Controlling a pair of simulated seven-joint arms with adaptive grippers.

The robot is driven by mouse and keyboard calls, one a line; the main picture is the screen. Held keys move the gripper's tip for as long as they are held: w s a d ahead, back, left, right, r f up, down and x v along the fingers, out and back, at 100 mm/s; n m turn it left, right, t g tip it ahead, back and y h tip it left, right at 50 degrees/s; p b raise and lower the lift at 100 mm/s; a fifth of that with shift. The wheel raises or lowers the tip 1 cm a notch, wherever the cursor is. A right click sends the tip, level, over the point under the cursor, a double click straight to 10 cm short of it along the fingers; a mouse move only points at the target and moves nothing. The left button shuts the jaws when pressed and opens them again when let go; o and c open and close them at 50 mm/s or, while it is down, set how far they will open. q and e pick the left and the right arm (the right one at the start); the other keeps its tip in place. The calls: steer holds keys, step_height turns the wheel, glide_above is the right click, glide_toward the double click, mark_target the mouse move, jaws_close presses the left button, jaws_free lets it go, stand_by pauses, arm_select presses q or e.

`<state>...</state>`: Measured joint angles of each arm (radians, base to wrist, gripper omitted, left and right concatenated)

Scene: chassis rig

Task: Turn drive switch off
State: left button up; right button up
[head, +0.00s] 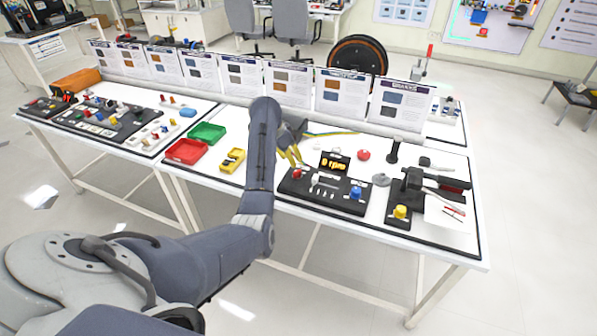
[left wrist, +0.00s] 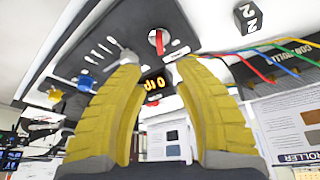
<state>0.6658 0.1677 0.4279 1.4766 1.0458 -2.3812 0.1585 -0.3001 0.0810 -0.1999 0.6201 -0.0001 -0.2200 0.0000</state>
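The black control panel (head: 325,188) lies on the front table, with a red knob (head: 297,174) at its left, small switches in the middle and a blue knob (head: 356,193) at its right. In the left wrist view the red knob (left wrist: 159,40) shows a pale bar across it; a grey lever-like part (left wrist: 127,57) is by one fingertip. The panel's display (head: 335,162) reads 0 rpm. My left gripper (head: 292,158) is open, its yellow fingers above the panel's left end. In the wrist view the fingertips (left wrist: 157,64) are apart with nothing gripped. My right gripper is not in view.
Red (head: 187,151) and green (head: 207,133) trays sit left of my arm. A red button (head: 363,155), a black stand and a yellow knob (head: 401,212) are to the right. Information cards (head: 341,95) line the back. Coloured cables (left wrist: 270,60) run near the panel.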

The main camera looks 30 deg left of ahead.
mark_target(298, 171)
arm_select(q)
steer(key=shift+x, duration=4.75)
steer(key=shift+a, duration=0.1)
steer(key=shift+c, duration=0.3)
jaws_close()
